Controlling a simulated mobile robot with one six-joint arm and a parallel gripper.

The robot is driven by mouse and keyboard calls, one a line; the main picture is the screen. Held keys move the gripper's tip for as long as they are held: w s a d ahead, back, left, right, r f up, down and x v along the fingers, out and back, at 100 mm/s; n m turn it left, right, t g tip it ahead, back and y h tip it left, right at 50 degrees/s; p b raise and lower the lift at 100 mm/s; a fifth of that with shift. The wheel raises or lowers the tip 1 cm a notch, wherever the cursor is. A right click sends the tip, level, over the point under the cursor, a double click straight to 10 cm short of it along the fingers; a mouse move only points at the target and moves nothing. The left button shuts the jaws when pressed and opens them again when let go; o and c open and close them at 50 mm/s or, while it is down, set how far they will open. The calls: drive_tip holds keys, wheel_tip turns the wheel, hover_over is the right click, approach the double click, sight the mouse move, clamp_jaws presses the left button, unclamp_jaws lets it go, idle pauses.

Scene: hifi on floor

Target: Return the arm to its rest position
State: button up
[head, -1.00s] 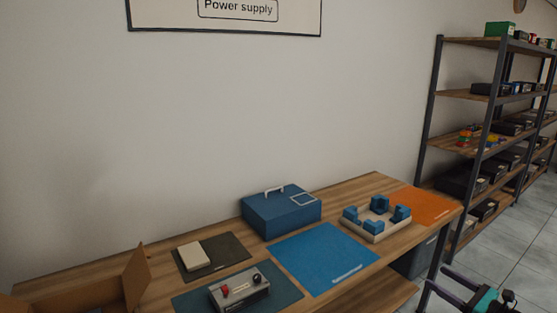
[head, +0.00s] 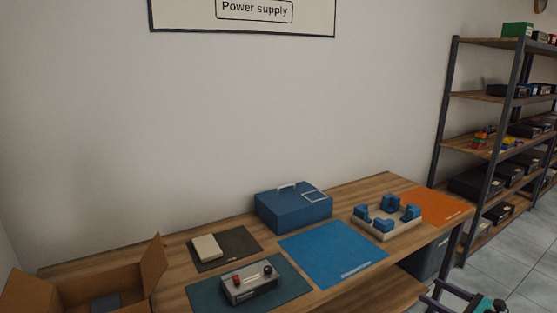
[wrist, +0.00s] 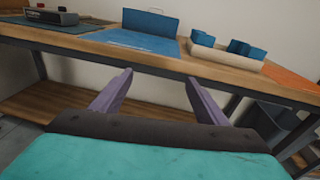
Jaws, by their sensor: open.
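My gripper (wrist: 157,92) shows in the wrist view with its two purple fingers spread apart and nothing between them. It is in front of the wooden workbench (wrist: 140,61), with the fingertips near the bench's front edge in that view. In the head view part of my arm and gripper (head: 455,300) shows at the bottom right corner, beside the right end of the bench and clear of the things on it. The rest of the arm is out of view.
The bench holds a blue toolbox (head: 293,208), a blue mat (head: 333,254), a cream fixture with blue blocks (head: 387,221), an orange mat (head: 437,204), a grey device (head: 250,285) and a cardboard box (head: 148,265). A shelf rack (head: 487,145) stands right. Floor tiles (head: 497,265) are clear.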

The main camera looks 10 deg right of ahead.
drive_tip(key=w+a+f+n+g+y, duration=0.2)
drive_tip(key=a+f+n+g, duration=0.2)
drive_tip(key=a+f, duration=0.75)
drive_tip(key=w+a+f+n+g+y, duration=0.1)
drive_tip(key=w+a+f+n+g, duration=0.3)
drive_tip(key=a+f, duration=0.75)
drive_tip(key=s+a+f+n+g+h, duration=0.1)
drive_tip(key=s+a+f+n+g, duration=0.3)
drive_tip(key=a, duration=0.4)
drive_tip(key=s+a+f+n+g+h, duration=0.1)
drive_tip(key=s+a+f+n+g, duration=0.15)
drive_tip(key=s+a+n, duration=0.35)
drive_tip(key=s+a+f+n+g, duration=0.25)
drive_tip(key=s+a+f, duration=0.2)
drive_tip(key=a, duration=0.45)
drive_tip(key=s+a+f+n+g+h, duration=0.1)
drive_tip(key=s+f+n+g+h, duration=0.1)
drive_tip(key=s+n, duration=0.3)
drive_tip(key=s+a+f+n+g+h, duration=0.2)
drive_tip(key=s+n+h, duration=0.3)
drive_tip(key=s, duration=0.3)
drive_tip(key=shift+s+a+f+n, duration=0.15)
drive_tip(key=shift+a+f+n, duration=0.15)
drive_tip(key=shift+f, duration=0.6)
